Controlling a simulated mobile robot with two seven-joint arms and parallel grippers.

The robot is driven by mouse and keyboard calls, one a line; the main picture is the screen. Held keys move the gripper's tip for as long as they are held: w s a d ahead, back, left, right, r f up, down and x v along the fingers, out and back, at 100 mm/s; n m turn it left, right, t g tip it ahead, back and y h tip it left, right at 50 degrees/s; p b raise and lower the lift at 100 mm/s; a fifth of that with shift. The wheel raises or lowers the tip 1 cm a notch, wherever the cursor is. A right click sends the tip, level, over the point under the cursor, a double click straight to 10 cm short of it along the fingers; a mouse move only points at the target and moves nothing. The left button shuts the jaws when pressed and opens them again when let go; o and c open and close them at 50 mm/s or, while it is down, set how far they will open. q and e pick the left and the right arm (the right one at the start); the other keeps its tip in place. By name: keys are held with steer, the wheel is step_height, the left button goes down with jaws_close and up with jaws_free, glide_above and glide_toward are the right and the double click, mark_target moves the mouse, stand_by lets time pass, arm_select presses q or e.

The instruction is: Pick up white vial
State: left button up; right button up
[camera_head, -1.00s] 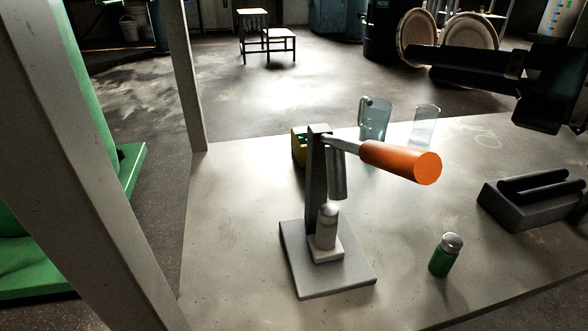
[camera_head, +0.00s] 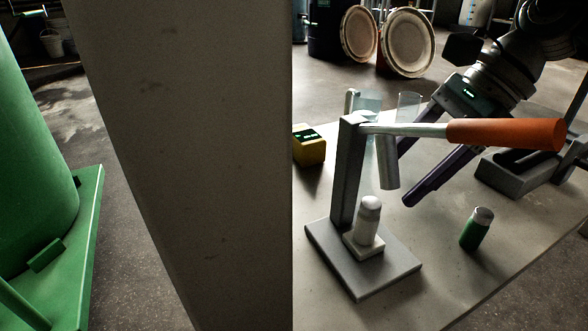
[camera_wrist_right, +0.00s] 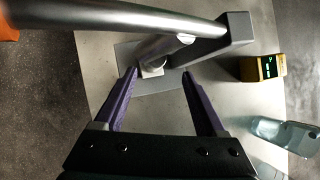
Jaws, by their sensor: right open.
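The white vial (camera_head: 369,216) stands upright on the small white block of the press base, below the press's metal cylinder. In the right wrist view the vial (camera_wrist_right: 153,67) is largely hidden under the press parts, beyond the fingertips. My right gripper (camera_head: 398,178) is open and empty, with its purple fingers behind and right of the press cylinder, apart from the vial. In the wrist view its fingertips (camera_wrist_right: 159,76) are spread toward the press base. My left gripper is not in view.
The press (camera_head: 347,175) has an orange handle (camera_head: 505,133) jutting right over my gripper. A green vial (camera_head: 476,230) stands to the right. A yellow device (camera_head: 309,146) and glass vessels are behind. A grey post (camera_head: 190,160) blocks the view at left.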

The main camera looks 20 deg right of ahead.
mark_target(376, 202)
steer(key=x, duration=0.1)
steer(key=b+x, duration=0.1)
steer(key=x, duration=0.1)
steer(key=b+x, duration=0.1)
steer(key=shift+s+a+f, duration=0.15)
steer(key=shift+s+a, duration=0.15)
steer(key=shift+a+f+b, duration=0.1)
steer(key=shift+f+b, duration=0.15)
steer(key=shift+b, duration=0.15)
steer(key=shift+w+a, duration=0.1)
steer(key=shift+c, duration=0.3)
jaws_close()
